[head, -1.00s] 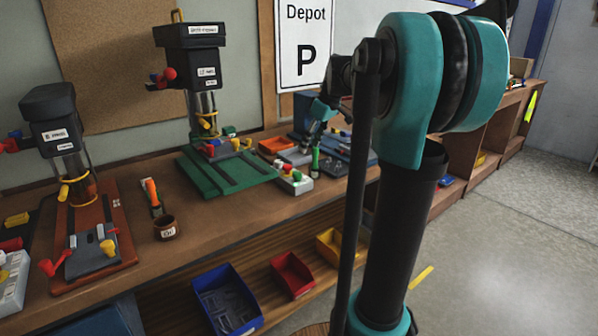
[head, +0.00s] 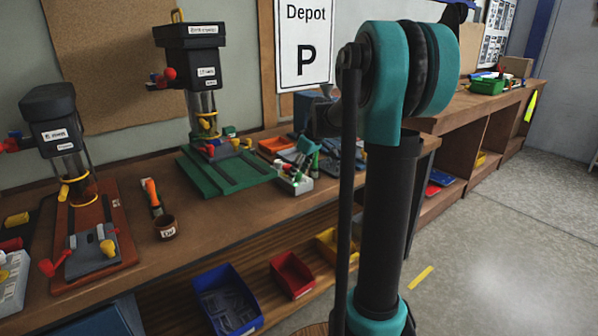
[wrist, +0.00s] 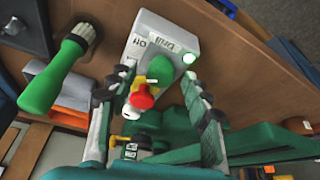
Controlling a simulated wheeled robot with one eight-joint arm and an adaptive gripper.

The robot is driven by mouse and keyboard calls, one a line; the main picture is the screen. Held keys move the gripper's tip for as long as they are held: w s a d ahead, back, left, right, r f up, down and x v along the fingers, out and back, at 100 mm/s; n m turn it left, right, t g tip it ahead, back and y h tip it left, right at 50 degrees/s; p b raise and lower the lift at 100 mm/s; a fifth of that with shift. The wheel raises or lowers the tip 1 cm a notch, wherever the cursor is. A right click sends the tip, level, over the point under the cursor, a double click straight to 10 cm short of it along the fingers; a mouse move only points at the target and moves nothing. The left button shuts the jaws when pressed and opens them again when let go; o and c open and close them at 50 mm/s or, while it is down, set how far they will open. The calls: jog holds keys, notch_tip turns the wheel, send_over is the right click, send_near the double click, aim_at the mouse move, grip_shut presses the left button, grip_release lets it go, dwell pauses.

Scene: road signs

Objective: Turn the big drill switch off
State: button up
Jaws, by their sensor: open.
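In the wrist view the box (wrist: 186,42) shows a label reading "Drill" and the word "Off". A green knob (wrist: 161,69) and a red knob (wrist: 142,97) show between my fingers. My gripper (wrist: 158,78) is open, with one finger on each side of these knobs. I cannot tell whether a finger touches them. In the head view my gripper (head: 300,160) is over the box and partly hides it.
A green-handled brush (wrist: 58,72) lies close left of the box in the wrist view. The smaller drill (head: 55,130), an orange-handled tool (head: 151,193) and a brown pot (head: 166,227) are further left. Blue (head: 226,302) and red (head: 291,276) bins sit below.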

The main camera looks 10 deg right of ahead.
grip_shut()
jog(key=shift+m, duration=0.3)
jog(key=m+h, duration=0.1)
jog(key=m, duration=0.1)
jog(key=m+t+h, duration=0.1)
jog(key=m, duration=0.2)
jog(key=shift+s+a, duration=0.1)
jog(key=shift+a, duration=0.1)
jog(key=m+h, duration=0.1)
jog(key=m, duration=0.2)
jog(key=m+h, duration=0.1)
jog(key=m, duration=0.2)
jog(key=shift+a, duration=0.15)
jog(key=shift+m, duration=0.3)
grip_release()
